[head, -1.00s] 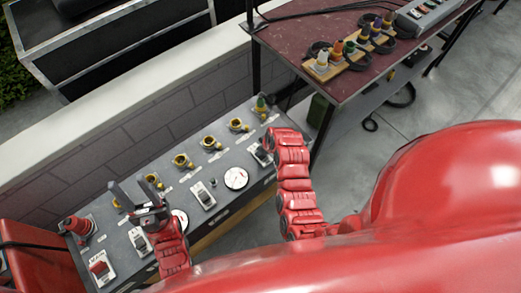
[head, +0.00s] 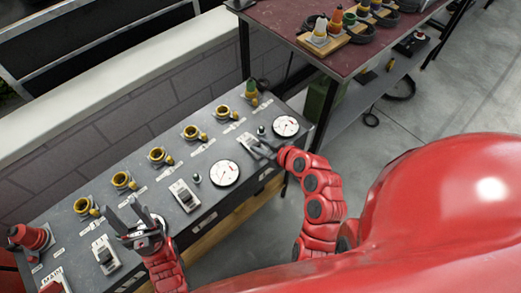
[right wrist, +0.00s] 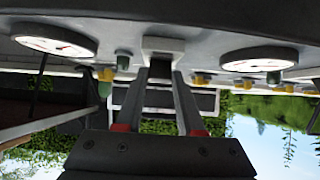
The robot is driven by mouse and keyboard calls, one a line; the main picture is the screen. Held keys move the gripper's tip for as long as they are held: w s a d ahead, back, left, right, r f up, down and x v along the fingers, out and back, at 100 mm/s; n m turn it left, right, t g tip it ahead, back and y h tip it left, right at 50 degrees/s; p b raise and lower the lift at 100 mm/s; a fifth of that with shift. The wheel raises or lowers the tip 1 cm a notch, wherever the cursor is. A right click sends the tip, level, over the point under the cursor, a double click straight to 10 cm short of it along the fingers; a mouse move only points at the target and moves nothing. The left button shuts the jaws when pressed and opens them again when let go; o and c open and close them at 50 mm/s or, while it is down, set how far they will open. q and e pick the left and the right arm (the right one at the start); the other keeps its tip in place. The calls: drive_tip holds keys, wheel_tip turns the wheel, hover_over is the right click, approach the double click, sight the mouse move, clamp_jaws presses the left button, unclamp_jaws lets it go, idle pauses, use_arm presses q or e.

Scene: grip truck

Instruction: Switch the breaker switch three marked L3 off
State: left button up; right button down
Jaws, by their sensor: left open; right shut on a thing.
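The grey breaker panel (head: 150,205) runs along the low wall in the head view. The third breaker switch (head: 264,151), at the panel's right end between two round gauges, is largely covered by my right gripper (head: 258,146). In the right wrist view that gripper (right wrist: 160,77) has its two fingers on either side of the dark switch lever (right wrist: 163,45), shut on it. Its L3 mark is not readable, and I cannot tell the lever's position. My left gripper (head: 128,216) is open and empty, above the panel's left part, between two other breaker switches.
Other breaker switches are the middle one (head: 185,196), a left one (head: 104,255) and a red main one (head: 53,286). Yellow-ringed sockets (head: 123,180) line the back edge. A red plug (head: 30,237) stands at far left. A dark red table (head: 285,22) stands behind right.

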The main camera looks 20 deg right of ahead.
sight(259, 144)
drive_tip(key=shift+s+f, duration=0.1)
drive_tip(key=shift+f, duration=0.1)
drive_tip(key=c, duration=0.5)
unclamp_jaws()
drive_tip(key=shift+r, duration=0.1)
drive_tip(key=shift+s+d+r, duration=0.2)
drive_tip(key=shift+r, duration=0.05)
drive_tip(key=p+v, duration=0.1)
drive_tip(key=v, duration=0.2)
drive_tip(key=shift+r, duration=0.25)
drive_tip(key=shift+f+p+v, duration=0.15)
drive_tip(key=shift+p+v, duration=2.65)
drive_tip(key=shift+v, duration=0.55)
drive_tip(key=shift+f+p+v, duration=0.15)
drive_tip(key=shift+p+v, duration=2.65)
drive_tip(key=shift+v, duration=0.5)
